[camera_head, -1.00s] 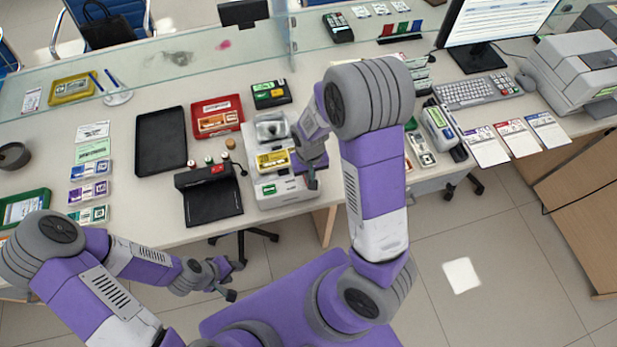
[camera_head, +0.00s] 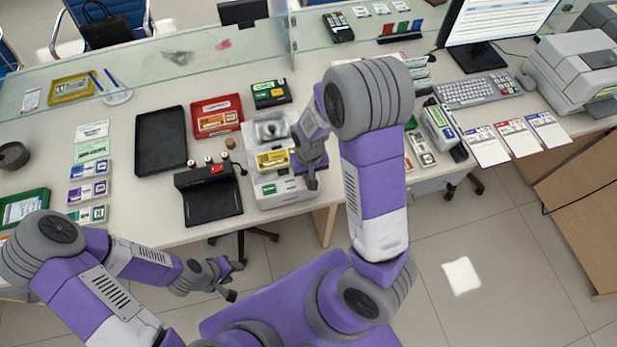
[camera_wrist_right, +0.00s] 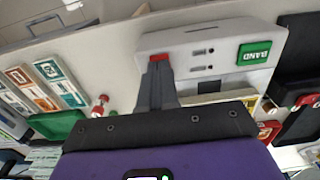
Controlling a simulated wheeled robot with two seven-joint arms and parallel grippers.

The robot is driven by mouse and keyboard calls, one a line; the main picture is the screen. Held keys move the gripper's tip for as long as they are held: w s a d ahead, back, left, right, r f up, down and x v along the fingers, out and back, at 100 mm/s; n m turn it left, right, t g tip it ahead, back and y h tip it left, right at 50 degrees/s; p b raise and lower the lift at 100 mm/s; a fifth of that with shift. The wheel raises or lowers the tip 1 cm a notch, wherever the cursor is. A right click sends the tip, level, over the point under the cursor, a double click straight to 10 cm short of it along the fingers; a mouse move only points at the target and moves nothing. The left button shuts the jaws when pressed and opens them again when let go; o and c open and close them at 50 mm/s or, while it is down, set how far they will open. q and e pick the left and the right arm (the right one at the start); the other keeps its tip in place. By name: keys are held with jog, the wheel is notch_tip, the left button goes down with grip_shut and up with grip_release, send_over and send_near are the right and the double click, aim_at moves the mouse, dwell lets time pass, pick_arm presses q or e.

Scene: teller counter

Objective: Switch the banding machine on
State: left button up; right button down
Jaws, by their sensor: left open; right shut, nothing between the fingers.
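The banding machine (camera_head: 268,206) is a pale grey box at the counter's front edge. A yellow-banded bundle (camera_head: 273,159) sits in it. Its front, with a green BAND label (camera_wrist_right: 254,53), shows upside down in the right wrist view. A red switch (camera_wrist_right: 159,58) shows there right at the tips of my right gripper (camera_wrist_right: 157,68). The fingers are shut and empty; contact with the switch cannot be told, and they partly cover it. In the head view my right gripper (camera_head: 312,182) is at the machine's right front. My left gripper (camera_head: 234,282) is open and empty, low in front of the counter.
A black device (camera_head: 212,206) with a red display stands close left of the machine. A glass screen (camera_head: 180,58) runs along the back.

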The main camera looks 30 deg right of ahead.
jog(key=shift+f+b, duration=0.55)
jog(key=shift+f, duration=0.15)
notch_tip(320, 180, up, 7)
jog(key=p, duration=0.6)
jog(key=shift+r, duration=0.1)
dwell(0.4)
dwell(0.4)
jog(key=shift+s+a+f, duration=0.15)
jog(key=shift+f, duration=0.3)
jog(key=s+a+f+y, duration=0.4)
jog(key=s+a+f, duration=0.7)
jog(key=a+f, duration=0.2)
notch_tip(320, 180, down, 9)
jog(key=b, duration=0.8)
jog(key=shift+w+d+t+b, duration=0.2)
jog(key=shift+w+t+b, duration=0.05)
jog(key=shift+t+b, duration=0.05)
